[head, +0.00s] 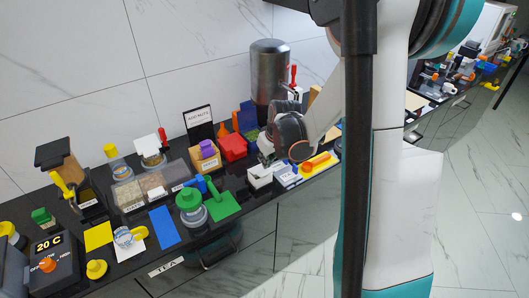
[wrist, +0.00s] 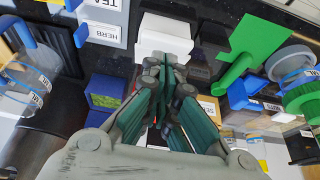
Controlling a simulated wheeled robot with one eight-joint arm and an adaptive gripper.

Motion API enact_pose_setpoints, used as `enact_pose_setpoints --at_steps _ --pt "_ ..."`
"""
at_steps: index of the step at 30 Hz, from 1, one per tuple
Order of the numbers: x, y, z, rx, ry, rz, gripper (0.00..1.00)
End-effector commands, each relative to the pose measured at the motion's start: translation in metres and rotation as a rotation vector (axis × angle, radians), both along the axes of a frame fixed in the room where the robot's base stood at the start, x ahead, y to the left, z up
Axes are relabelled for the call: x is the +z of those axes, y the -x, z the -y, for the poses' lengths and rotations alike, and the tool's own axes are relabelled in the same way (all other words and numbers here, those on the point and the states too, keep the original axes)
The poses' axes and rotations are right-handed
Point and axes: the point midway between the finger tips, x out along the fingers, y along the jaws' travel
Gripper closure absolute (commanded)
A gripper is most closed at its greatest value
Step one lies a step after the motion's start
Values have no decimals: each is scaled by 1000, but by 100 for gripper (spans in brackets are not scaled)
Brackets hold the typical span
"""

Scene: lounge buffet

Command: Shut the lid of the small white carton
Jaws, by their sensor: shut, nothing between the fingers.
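The small white carton (head: 259,178) stands near the front edge of the black counter. In the wrist view the carton (wrist: 166,34) is just beyond my fingertips, at the top middle. My gripper (head: 266,160) reaches down from the right to just above the carton. In the wrist view my gripper (wrist: 165,68) has its fingers together with nothing between them, and they overlap the carton's near edge. I cannot tell whether they touch it. The fingers hide part of the carton, and how far its lid stands open is not clear.
Blue-and-white boxes (head: 287,176) and a yellow-orange item (head: 318,163) stand close to the carton's right. A green paddle-shaped item (head: 221,203) lies to its left. A red box (head: 232,147) and a tan box (head: 206,160) stand behind. The floor in front is clear.

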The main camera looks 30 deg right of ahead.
Motion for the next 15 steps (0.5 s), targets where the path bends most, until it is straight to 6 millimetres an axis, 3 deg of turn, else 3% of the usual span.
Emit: enact_pose_setpoints --at_steps 15 --pt "-8 4 0 0 0 2 100"
